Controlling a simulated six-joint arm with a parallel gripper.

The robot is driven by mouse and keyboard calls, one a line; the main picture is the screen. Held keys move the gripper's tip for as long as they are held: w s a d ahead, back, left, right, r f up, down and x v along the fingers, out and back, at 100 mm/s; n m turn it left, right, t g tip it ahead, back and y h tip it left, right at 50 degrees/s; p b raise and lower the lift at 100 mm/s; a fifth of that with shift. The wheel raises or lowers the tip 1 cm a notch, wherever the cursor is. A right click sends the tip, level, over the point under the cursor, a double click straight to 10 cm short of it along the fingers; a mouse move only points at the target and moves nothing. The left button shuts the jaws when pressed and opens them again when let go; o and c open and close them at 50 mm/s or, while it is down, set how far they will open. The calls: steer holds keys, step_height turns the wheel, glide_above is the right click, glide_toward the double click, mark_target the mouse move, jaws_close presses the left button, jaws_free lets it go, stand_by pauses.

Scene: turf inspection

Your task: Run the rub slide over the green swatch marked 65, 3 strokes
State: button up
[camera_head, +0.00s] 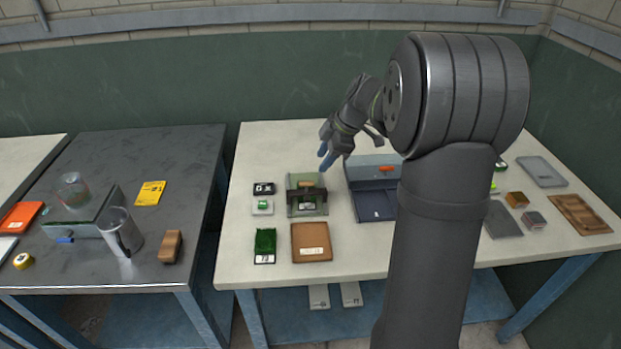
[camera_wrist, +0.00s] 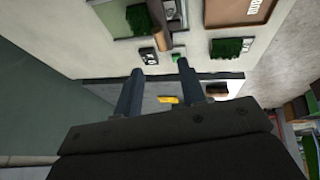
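A rub tester (camera_head: 307,209) with a green-grey base stands on the pale table, a dark bridge-shaped part with a brown top across it. A green swatch with a white label lies in it, partly covered; in the wrist view this swatch (camera_wrist: 138,22) is at the top. Another green swatch (camera_head: 265,240) with a white label lies in front left of the tester, and shows in the wrist view (camera_wrist: 230,47). I cannot read either number surely. My gripper (camera_wrist: 160,70) is open and empty, fingers well apart. In the head view my gripper (camera_head: 327,154) is above and behind the tester.
A brown tray (camera_head: 311,254) lies in front of the tester. Two small blocks, one dark (camera_head: 263,188) and one white with green (camera_head: 262,207), lie left of it. A dark blue case (camera_head: 376,206) stands close on the right. A gap separates the left metal table (camera_head: 150,270).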

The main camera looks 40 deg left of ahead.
mark_target(308, 182)
steer(key=x, duration=0.9)
steer(key=shift+a+f, duration=0.15)
steer(key=shift+f, duration=0.05)
jaws_close()
